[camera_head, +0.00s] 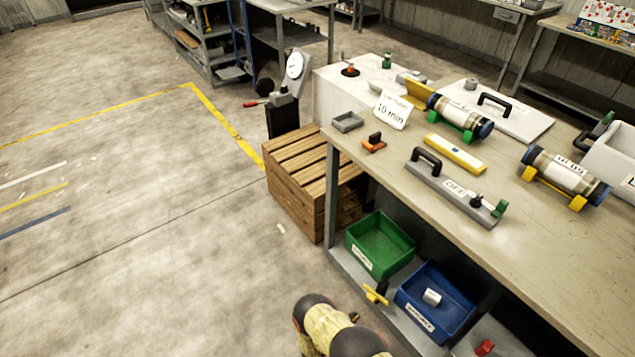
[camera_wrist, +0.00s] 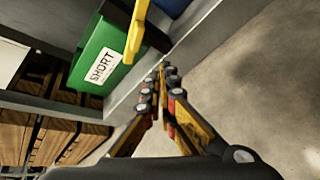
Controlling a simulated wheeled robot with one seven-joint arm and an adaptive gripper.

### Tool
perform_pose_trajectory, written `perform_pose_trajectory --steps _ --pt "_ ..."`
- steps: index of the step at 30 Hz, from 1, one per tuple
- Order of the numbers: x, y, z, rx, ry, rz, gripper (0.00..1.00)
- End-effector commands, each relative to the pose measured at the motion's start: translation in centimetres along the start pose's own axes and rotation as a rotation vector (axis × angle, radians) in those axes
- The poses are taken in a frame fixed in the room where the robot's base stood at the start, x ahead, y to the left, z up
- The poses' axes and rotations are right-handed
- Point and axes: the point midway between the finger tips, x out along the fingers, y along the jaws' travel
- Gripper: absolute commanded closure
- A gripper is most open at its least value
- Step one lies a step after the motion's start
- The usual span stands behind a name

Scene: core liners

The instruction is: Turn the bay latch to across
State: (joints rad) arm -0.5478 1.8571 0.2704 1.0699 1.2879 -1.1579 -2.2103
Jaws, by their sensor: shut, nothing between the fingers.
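A yellow latch bar with a dark knob, which looks like the bay latch (camera_head: 376,293), sits at the front edge of the lower shelf, between the green bin and the blue bin. In the wrist view the yellow bar (camera_wrist: 135,32) shows at the top, overlapping the green bin's corner; its upper end is cut off. My gripper (camera_wrist: 162,72) is shut and empty, its fingertips together below and right of the bar, apart from it in the picture. In the head view my arm shows at the bottom, and the fingertips cannot be made out.
The green bin (camera_head: 380,238) and the blue bin (camera_head: 460,310), holding a small pale block, stand on the lower shelf under the workbench (camera_head: 470,215). A wooden crate (camera_head: 300,160) stands against the bench's left end. The floor to the left is open.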

Motion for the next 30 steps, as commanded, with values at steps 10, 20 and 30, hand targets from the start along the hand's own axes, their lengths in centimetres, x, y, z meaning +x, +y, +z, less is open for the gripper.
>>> perform_pose_trajectory --steps 10,20,30 --pt "-0.2 3.6 3.8 -0.297 -0.186 0.098 1.00" --pt "2.0 4.3 5.0 -0.317 -0.198 0.098 1.00" --pt "5.2 5.0 6.4 -0.316 -0.196 0.099 1.00"
